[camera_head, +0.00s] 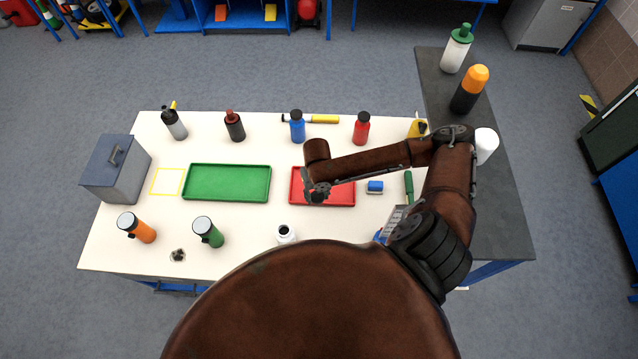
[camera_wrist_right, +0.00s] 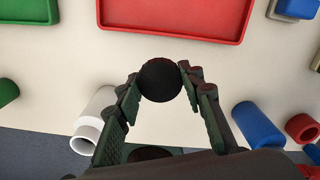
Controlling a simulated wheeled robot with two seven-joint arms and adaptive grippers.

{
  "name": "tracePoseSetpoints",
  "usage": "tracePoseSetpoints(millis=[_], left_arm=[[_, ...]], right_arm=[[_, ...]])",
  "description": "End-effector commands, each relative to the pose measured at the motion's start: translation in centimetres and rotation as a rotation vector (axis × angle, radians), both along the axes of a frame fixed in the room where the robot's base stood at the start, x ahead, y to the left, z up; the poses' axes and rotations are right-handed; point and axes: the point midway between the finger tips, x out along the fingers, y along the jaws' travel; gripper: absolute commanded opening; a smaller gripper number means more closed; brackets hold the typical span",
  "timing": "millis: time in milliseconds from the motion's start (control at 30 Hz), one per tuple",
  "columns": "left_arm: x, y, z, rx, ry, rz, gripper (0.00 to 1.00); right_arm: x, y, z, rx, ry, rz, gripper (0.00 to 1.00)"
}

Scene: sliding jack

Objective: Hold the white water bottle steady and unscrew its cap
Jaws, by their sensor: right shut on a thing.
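The white water bottle (camera_head: 286,235) stands at the near edge of the table, partly hidden behind my own body. Its open neck shows dark from above. It also shows at the lower left of the right wrist view (camera_wrist_right: 97,112), with the neck bare. My right gripper (camera_head: 318,193) is over the left part of the red tray, behind and to the right of the bottle. In the right wrist view it is shut on a round black cap (camera_wrist_right: 160,80), clear of the bottle. My left gripper is not in view.
The red tray (camera_head: 345,203) and green tray (camera_head: 227,165) lie mid-table. Green (camera_head: 208,231) and orange (camera_head: 137,228) bottles stand at the front left, and several bottles stand along the back. A blue eraser-like block (camera_head: 374,187) lies right of the red tray. A grey box (camera_head: 116,175) is at far left.

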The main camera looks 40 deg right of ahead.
Motion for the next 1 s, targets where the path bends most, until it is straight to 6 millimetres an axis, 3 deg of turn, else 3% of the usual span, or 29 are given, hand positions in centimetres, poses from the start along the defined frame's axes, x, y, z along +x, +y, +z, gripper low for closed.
tracePoseSetpoints(millis=[300, 500, 800, 1000], left_arm=[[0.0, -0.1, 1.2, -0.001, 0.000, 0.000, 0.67], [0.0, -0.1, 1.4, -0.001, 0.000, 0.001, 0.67], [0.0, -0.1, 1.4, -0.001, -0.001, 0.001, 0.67], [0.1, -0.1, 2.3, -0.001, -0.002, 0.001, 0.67]], right_arm=[[6.3, -4.0, -3.3, -0.001, 0.000, -0.006, 0.07], [8.5, -5.6, -6.9, -0.001, 0.000, -0.005, 0.07], [9.9, -6.5, -8.9, 0.000, 0.000, -0.003, 0.07], [9.8, -6.5, -11.4, -0.001, 0.000, -0.004, 0.07]])
